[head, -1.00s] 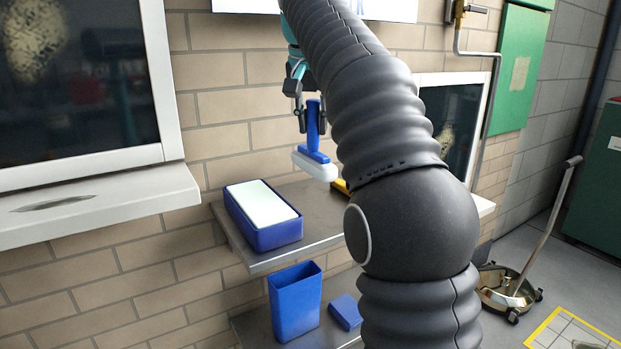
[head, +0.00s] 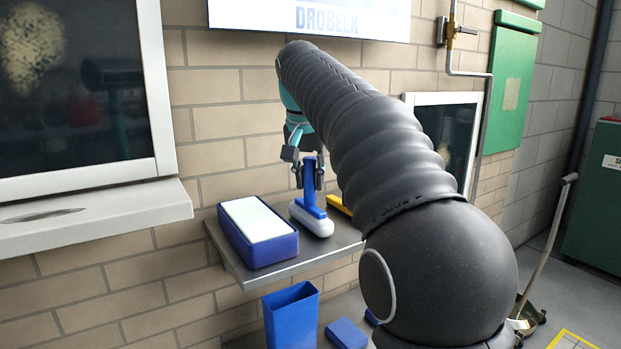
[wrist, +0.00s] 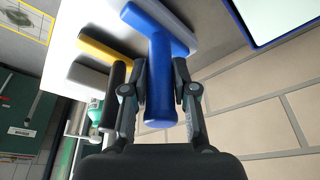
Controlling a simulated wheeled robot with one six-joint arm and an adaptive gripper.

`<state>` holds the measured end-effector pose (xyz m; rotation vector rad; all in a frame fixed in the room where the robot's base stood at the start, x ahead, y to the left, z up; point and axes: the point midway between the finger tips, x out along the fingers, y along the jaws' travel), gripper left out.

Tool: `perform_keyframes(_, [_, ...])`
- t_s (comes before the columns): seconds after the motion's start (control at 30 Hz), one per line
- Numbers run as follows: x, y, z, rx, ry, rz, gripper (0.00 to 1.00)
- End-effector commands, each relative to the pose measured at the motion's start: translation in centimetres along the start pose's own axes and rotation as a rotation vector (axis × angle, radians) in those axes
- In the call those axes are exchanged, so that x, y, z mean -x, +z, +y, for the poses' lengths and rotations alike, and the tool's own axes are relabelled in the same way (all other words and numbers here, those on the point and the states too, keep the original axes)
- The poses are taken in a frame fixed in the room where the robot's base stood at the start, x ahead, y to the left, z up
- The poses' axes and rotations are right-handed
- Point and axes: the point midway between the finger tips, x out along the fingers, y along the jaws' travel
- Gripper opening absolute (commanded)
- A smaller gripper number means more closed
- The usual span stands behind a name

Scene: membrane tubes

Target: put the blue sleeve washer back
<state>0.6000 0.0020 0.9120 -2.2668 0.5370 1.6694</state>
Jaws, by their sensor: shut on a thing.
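The blue sleeve washer (head: 309,213) has an upright blue handle, a blue crossbar and a white pad below. My gripper (head: 308,176) is shut on its handle from above. In the wrist view, the fingers of my gripper (wrist: 160,80) lie on both sides of the blue handle (wrist: 160,100). The washer is upright, with its pad at the shelf (head: 285,258) just right of the blue tray (head: 262,254). I cannot tell whether the pad touches the shelf or hangs slightly above it.
The tray holds a pale liquid or pad. A yellow tool (head: 338,205) with a black handle stands right of the washer, also in the wrist view (wrist: 106,50). A blue bin (head: 291,318) and a blue block (head: 346,333) are below. A brick wall stands behind the shelf.

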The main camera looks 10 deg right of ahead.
Motion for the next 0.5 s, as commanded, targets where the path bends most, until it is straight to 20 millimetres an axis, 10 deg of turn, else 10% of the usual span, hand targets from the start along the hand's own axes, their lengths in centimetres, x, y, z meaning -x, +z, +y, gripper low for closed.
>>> perform_keyframes(0.03, [-0.13,0.04,0.0,0.0,0.0,0.0,0.0])
perform_keyframes(0.07, [-0.13,0.04,0.0,0.0,0.0,0.0,0.32])
perform_keyframes(0.13, [-0.1,0.03,0.0,0.0,0.0,-0.001,0.5])
perform_keyframes(0.5, [0.18,-0.05,0.0,0.0,0.0,0.0,0.52])
